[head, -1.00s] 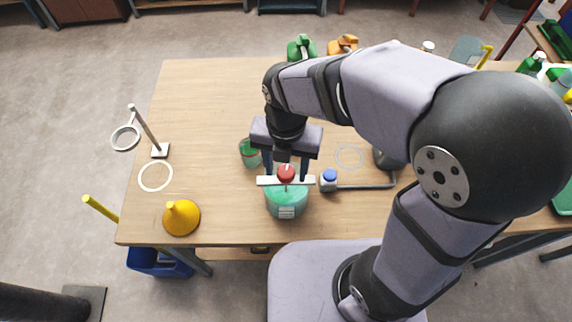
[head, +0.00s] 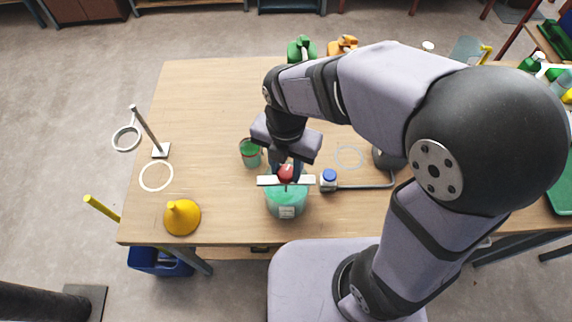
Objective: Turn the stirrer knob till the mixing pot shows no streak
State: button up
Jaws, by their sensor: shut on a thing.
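The mixing pot (head: 287,204) is a clear vessel of teal liquid with a pale label on its front, near the table's front edge. A white crossbar (head: 303,181) spans its top, and the red stirrer knob (head: 286,174) sits at the bar's middle. My gripper (head: 287,167) points down at the pot from behind, its dark fingers shut on the knob. The fingers partly hide the knob's back. The liquid looks mostly even teal, but it is too small here to tell whether a streak is in it.
A green-filled cup (head: 250,153) stands close behind left of the pot. A blue-capped bottle (head: 329,180) is close on the right. A yellow funnel (head: 182,217) and a ring stand (head: 148,132) are at the left. The table's (head: 205,105) back left is clear.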

jog(key=m+p, duration=0.2)
jog(key=m, duration=0.5)
jog(key=shift+r, duration=0.1)
jog(key=m+p, duration=0.1)
jog(key=m, duration=0.5)
jog(key=shift+m+p, duration=0.3)
jog(key=shift+p, duration=0.05)
jog(key=m+p, duration=0.1)
jog(key=m, duration=0.6)
jog(key=shift+p, duration=0.3)
jog(key=m+p, duration=0.1)
jog(key=m, duration=0.5)
jog(key=shift+m, duration=0.3)
jog(key=m+p, duration=0.1)
jog(key=m, duration=0.4)
jog(key=m+p, duration=0.1)
jog(key=m, duration=0.3)
jog(key=shift+m, duration=0.4)
jog(key=m, duration=0.4)
jog(key=shift+m, duration=0.3)
jog(key=m+p, duration=0.1)
jog(key=m, duration=0.3)
jog(key=shift+m, duration=0.4)
